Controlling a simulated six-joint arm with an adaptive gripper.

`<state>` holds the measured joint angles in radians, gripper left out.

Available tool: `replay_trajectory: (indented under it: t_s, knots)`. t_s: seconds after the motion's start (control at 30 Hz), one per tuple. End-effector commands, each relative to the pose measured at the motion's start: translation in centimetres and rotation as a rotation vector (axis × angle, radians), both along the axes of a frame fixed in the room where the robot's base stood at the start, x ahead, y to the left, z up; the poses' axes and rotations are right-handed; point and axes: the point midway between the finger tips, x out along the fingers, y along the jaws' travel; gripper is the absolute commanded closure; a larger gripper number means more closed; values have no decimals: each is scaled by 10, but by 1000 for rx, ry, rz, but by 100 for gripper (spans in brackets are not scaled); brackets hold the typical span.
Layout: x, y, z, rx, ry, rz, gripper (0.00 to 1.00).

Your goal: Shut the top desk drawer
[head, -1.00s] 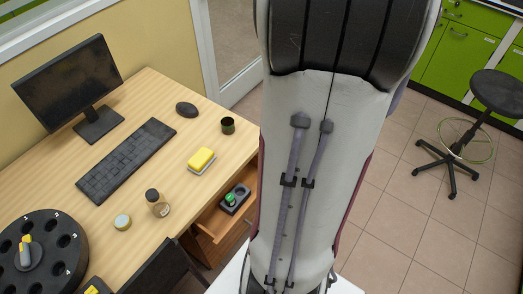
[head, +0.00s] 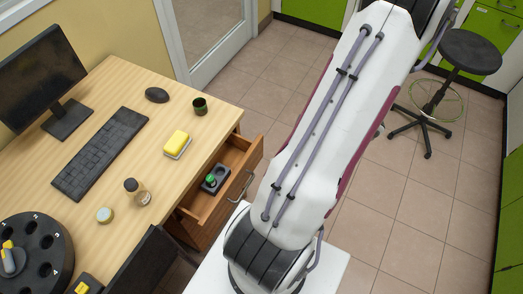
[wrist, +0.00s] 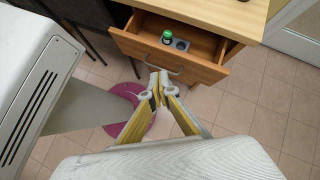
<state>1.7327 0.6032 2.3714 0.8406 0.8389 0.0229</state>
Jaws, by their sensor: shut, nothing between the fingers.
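The top desk drawer (head: 244,166) stands open, pulled out from the right side of the wooden desk. Its front panel and curved metal handle show in the head view, and the drawer also shows in the wrist view (wrist: 190,71). Inside lies a dark holder (head: 216,179) with a green-capped vial (head: 211,180). My gripper (wrist: 159,77) shows in the wrist view with its fingertips together and empty. In that picture the tips appear just below the drawer handle (wrist: 163,66); I cannot tell whether they touch it. The head view does not show the gripper.
The desk top (head: 150,205) carries a monitor (head: 42,75), keyboard (head: 100,154), mouse (head: 157,95), yellow sponge (head: 177,143), dark cup (head: 200,106), bottle and round carousel (head: 38,255). A black stool (head: 470,52) stands at the right. Tiled floor lies clear beyond the drawer.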

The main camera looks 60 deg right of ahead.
Motion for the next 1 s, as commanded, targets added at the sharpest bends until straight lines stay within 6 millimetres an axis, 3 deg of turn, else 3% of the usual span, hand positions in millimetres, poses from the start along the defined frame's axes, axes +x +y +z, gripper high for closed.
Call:
replay_trajectory:
  t_s: [0.4, 0.7, 1.0]
  knots:
    - [-14, -38, -46, 129, -31, -397, 100]
    - [-14, -69, -49, 121, -28, -539, 100]
    - [-15, -72, -50, 121, -24, -556, 100]
